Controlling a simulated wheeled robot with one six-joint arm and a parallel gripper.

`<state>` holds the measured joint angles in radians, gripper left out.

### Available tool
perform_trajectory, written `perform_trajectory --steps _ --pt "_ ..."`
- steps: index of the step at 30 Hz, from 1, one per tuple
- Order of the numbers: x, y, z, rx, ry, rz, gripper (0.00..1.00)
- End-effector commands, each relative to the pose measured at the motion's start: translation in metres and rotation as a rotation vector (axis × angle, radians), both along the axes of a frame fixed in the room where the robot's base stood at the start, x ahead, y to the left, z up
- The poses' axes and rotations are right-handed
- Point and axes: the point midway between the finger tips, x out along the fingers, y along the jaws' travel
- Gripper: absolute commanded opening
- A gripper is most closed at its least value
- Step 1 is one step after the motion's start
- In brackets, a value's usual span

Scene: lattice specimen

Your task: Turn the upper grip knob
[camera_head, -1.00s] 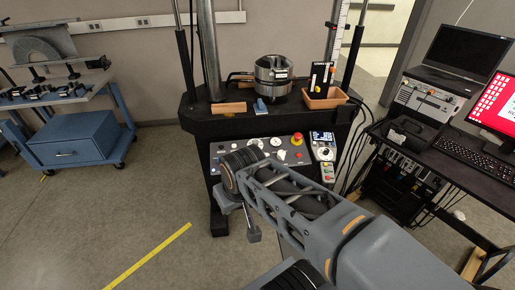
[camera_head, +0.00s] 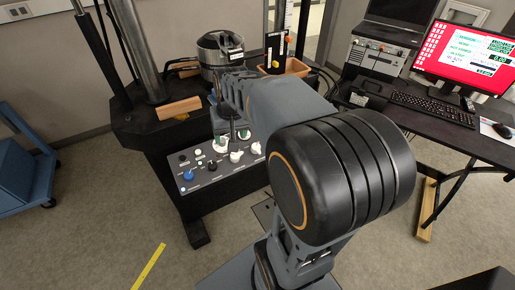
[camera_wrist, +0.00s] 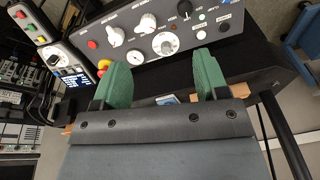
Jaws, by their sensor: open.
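The control panel (camera_head: 208,163) on the front of the testing machine carries several knobs. In the head view I see a blue knob (camera_head: 188,175), a black knob (camera_head: 211,165) and white knobs (camera_head: 236,156). The panel also shows in the wrist view (camera_wrist: 135,58), with white knobs (camera_wrist: 148,22) and a round dial (camera_wrist: 165,44). The labels are too small for me to tell which is the upper grip knob. My gripper (camera_wrist: 161,60) is open, its green fingers wide apart and empty, near the panel. In the head view my arm hides the panel's right part.
A desk (camera_head: 440,120) with a monitor is at right.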

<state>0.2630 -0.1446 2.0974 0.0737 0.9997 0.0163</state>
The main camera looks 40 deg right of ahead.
Motion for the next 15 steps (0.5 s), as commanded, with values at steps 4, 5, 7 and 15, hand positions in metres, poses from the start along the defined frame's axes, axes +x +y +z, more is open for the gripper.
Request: perform_trajectory --steps 4,5,7,15 --pt "0.039 -0.064 -0.033 0.059 0.062 -0.162 0.67" --pt "0.044 -0.076 -0.039 0.069 0.071 -0.189 0.67" --pt "0.054 -0.102 -0.052 0.092 0.089 -0.246 0.67" --pt "0.068 -0.161 -0.088 0.149 0.125 -0.37 0.67"
